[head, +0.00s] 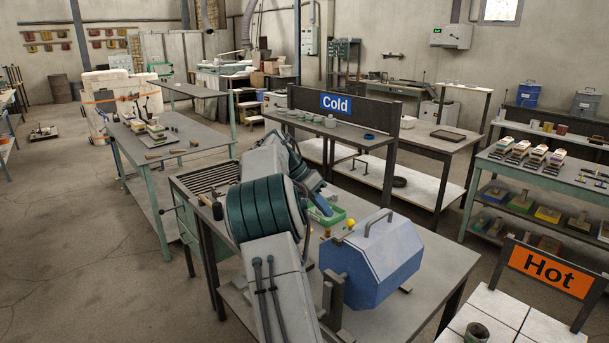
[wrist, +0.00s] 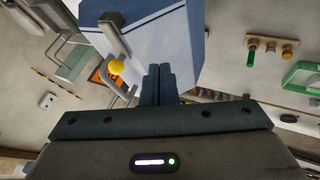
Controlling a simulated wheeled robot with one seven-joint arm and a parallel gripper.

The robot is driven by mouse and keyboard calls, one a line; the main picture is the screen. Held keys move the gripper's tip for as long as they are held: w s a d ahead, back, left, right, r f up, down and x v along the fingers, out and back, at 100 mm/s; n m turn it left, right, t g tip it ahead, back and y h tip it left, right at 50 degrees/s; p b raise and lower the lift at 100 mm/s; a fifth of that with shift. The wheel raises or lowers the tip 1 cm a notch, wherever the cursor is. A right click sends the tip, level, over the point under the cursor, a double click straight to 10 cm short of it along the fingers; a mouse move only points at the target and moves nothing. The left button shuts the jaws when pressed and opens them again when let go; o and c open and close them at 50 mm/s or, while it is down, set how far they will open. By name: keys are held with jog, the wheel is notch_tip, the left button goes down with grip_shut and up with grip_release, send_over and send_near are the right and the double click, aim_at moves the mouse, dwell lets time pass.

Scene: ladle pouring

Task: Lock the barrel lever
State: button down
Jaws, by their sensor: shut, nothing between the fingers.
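The blue many-sided barrel (head: 370,262) with a grey top handle stands on the grey bench, and it fills the upper middle of the wrist view (wrist: 165,38). A yellow lever knob (head: 350,223) shows at the barrel's left edge. In the wrist view a yellow knob (wrist: 117,67) sits on grey metal parts, left of my fingers. I cannot tell the lever's exact position. My gripper (wrist: 158,70) is shut and empty, its blue fingers together before the barrel. They appear apart from the knob.
A green tray (head: 327,214) lies behind the barrel on the bench. Another yellow knob (head: 327,232) shows left of the first. The "Cold" sign (head: 336,103) stands behind, and the "Hot" sign (head: 541,268) stands at right. The bench front (head: 400,315) is clear.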

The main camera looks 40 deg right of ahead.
jog(key=d+p+v, duration=0.1)
jog(key=v, duration=0.8)
jog(key=shift+w+r, duration=0.15)
jog(key=shift+w, duration=0.15)
jog(key=shift+a, duration=0.1)
jog(key=s+a+n+t+y, duration=0.25)
jog(key=s+a+n, duration=0.4)
jog(key=a, duration=0.35)
jog(key=s+a+n+t+y, duration=0.1)
jog(key=s+a+n+t, duration=0.35)
jog(key=s+a, duration=0.4)
jog(key=s+a+f+n+t+y, duration=0.2)
jog(key=s+a+f+n, duration=0.5)
jog(key=s+a, duration=0.5)
jog(key=shift+s+a+f, duration=0.35)
jog(key=shift+a+f, duration=0.35)
jog(key=shift+f, duration=0.65)
